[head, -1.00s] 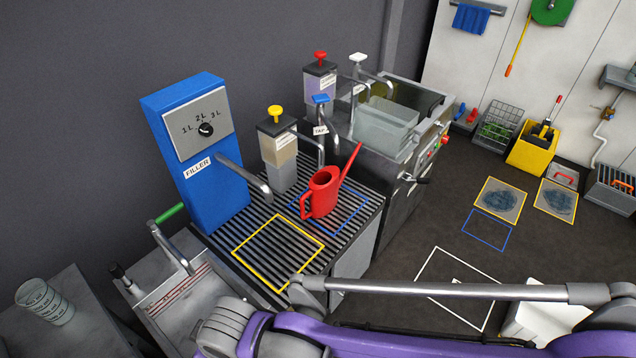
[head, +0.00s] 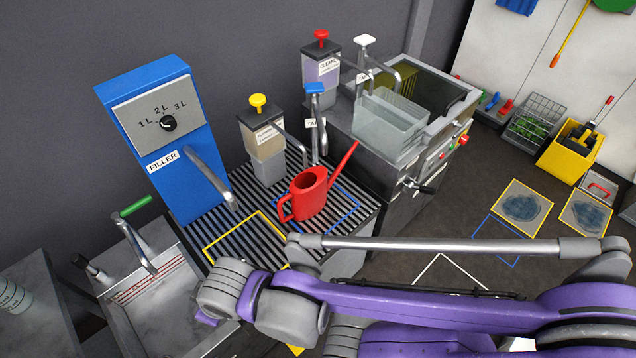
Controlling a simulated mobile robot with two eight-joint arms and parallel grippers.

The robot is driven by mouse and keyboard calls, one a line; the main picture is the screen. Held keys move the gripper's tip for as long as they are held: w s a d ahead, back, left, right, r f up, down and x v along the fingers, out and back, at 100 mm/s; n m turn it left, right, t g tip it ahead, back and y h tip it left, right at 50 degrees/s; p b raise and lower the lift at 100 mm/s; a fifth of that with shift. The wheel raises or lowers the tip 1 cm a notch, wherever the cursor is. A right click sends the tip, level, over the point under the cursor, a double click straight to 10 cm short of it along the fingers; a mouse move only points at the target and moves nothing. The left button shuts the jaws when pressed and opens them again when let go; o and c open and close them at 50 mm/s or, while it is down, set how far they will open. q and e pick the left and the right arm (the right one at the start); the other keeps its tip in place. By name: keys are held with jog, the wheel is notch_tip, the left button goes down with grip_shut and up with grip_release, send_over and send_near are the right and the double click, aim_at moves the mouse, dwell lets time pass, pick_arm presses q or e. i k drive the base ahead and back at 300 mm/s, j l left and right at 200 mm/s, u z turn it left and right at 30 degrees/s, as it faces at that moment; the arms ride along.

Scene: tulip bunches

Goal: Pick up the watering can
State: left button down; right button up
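The red watering can (head: 312,196) stands upright on the slatted drain rack (head: 275,222). Its spout points up and to the right, and its handle faces left toward the filler. It stands within or at the edge of the blue outlined square on the rack. A purple and grey arm of mine crosses the lower part of the head view, in front of the rack and below the can. No gripper fingers show in the head view, and nothing visible touches the can.
The blue filler (head: 160,140) with its metal spout stands left of the can. A yellow-topped dispenser (head: 262,145) and a blue-topped tap (head: 317,115) stand behind it. A clear bin (head: 388,122) sits at the sink to the right. A metal basin (head: 160,280) lies at lower left.

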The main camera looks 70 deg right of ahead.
aim_at(307, 193)
jog(key=k+l, duration=0.15)
jog(key=l, duration=0.25)
jog(key=k+l, duration=0.15)
jog(key=l, duration=0.25)
jog(key=k+l, duration=0.15)
jog(key=l, duration=0.3)
jog(key=k+l, duration=0.15)
jog(key=l, duration=0.25)
jog(key=k+l, duration=0.15)
jog(key=l, duration=0.25)
jog(key=u, duration=0.05)
